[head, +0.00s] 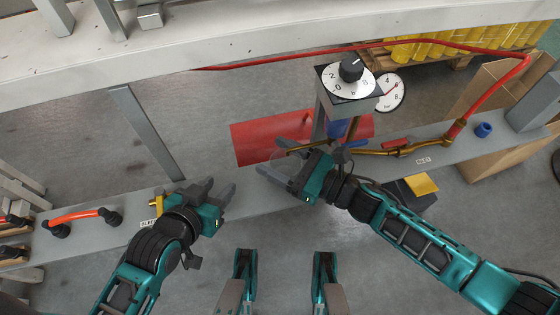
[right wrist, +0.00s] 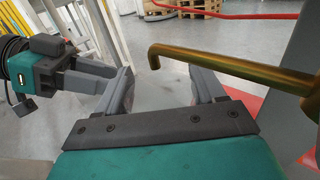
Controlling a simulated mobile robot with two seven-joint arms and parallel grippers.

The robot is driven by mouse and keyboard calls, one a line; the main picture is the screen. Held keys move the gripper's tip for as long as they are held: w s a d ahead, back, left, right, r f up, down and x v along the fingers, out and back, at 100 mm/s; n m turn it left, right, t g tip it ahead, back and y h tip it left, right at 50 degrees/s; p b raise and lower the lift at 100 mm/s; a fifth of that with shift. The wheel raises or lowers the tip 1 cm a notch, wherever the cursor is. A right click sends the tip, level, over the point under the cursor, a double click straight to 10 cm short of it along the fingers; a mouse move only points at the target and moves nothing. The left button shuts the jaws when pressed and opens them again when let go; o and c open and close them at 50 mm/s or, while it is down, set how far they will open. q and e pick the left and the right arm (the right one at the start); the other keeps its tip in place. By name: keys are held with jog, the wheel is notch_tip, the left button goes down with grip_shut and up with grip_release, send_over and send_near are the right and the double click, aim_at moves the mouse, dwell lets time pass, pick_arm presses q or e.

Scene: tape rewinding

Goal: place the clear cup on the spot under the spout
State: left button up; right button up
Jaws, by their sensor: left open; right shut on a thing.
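The clear cup (head: 285,156) shows in the head view only as a faint see-through outline at the fingertips of my right gripper (head: 271,160). My right gripper is shut on it, with the two fingers apart around it. In the right wrist view the fingers (right wrist: 165,92) also stand apart, and the cup between them is hardly visible. The brass spout (head: 308,147) reaches left just beyond the right gripper. In the wrist view the spout (right wrist: 225,66) ends in a downward bend above and beyond the fingers. I cannot make out the spot under it. My left gripper (head: 222,187) is open and empty.
A grey beam-like bench (head: 245,202) runs across below both grippers. A post with a dial (head: 348,82) and a round gauge (head: 389,93) stand behind the spout. A red hose (head: 488,90) joins the brass pipe.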

pick_arm(q)
jog(key=shift+f, duration=0.25)
pick_arm(e)
jog(key=shift+d+f, duration=0.1)
jog(key=shift+f, duration=0.7)
pick_arm(q)
jog(key=shift+w+d+r, duration=0.1)
jog(key=shift+r, duration=0.2)
jog(key=shift+f+b, duration=0.25)
jog(key=shift+b, duration=0.2)
pick_arm(e)
jog(key=shift+f, duration=0.25)
jog(key=o, duration=1.1)
jog(key=shift+r, duration=0.1)
pick_arm(q)
jog(key=shift+r, duration=0.1)
jog(key=shift+r+p, duration=0.25)
jog(key=shift+p, duration=0.2)
pick_arm(e)
jog(key=shift+s+d+r, duration=0.1)
jog(key=shift+d+r, duration=0.05)
jog(key=shift+r, duration=0.05)
pick_arm(q)
jog(key=shift+a+p, duration=0.2)
jog(key=shift+p, duration=0.15)
pick_arm(e)
jog(key=v, duration=1.1)
jog(key=shift+s+d, duration=0.2)
jog(key=shift+d, duration=0.15)
